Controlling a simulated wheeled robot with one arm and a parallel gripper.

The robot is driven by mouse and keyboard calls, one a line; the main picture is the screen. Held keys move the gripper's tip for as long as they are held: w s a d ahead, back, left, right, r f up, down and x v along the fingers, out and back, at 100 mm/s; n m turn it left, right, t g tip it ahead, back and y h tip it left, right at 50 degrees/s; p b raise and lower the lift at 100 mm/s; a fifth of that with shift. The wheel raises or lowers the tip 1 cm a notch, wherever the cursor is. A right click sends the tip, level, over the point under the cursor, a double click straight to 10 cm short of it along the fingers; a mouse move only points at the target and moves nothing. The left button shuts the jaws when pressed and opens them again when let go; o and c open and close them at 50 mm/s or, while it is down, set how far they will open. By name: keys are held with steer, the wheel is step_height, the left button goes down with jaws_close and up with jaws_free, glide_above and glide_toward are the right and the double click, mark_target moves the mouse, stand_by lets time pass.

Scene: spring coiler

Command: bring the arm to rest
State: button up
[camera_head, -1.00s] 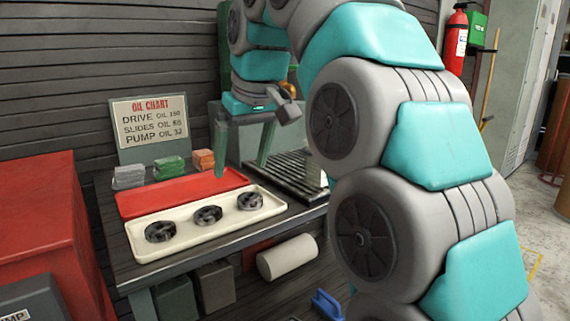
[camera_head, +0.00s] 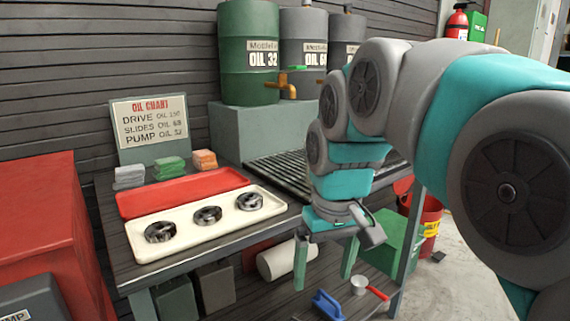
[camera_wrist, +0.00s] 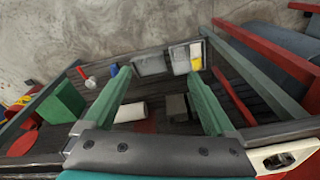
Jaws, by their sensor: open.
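My gripper (camera_head: 324,262) is open and empty, its two green fingers pointing down in front of the workbench's front edge. In the wrist view the fingers of my gripper (camera_wrist: 160,100) are spread wide, with the lower shelf and a pale roll (camera_wrist: 130,112) seen between and beyond them. My arm reaches in from the right of the head view, bent over and down to the gripper. Nothing is held.
The bench carries a cream tray (camera_head: 175,247) with black round parts, a red tray (camera_head: 128,207), folded cloths and a slatted rack (camera_head: 275,176). Oil drums (camera_head: 248,50) stand behind. A blue-handled brush (camera_head: 328,305) and a metal scoop (camera_head: 358,285) lie on the lower shelf.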

steer(key=s+d+f+m+g, duration=0.1)
steer(key=s+d+f, duration=0.3)
steer(key=s+f, duration=0.5)
steer(key=s+d+f+m+g, duration=0.1)
steer(key=s+d+f, duration=0.3)
steer(key=s+f, duration=0.5)
steer(key=shift+s+d+m+g+h, duration=0.35)
steer(key=shift+s+m, duration=0.45)
steer(key=shift+s, duration=0.45)
steer(key=shift+o, duration=0.5)
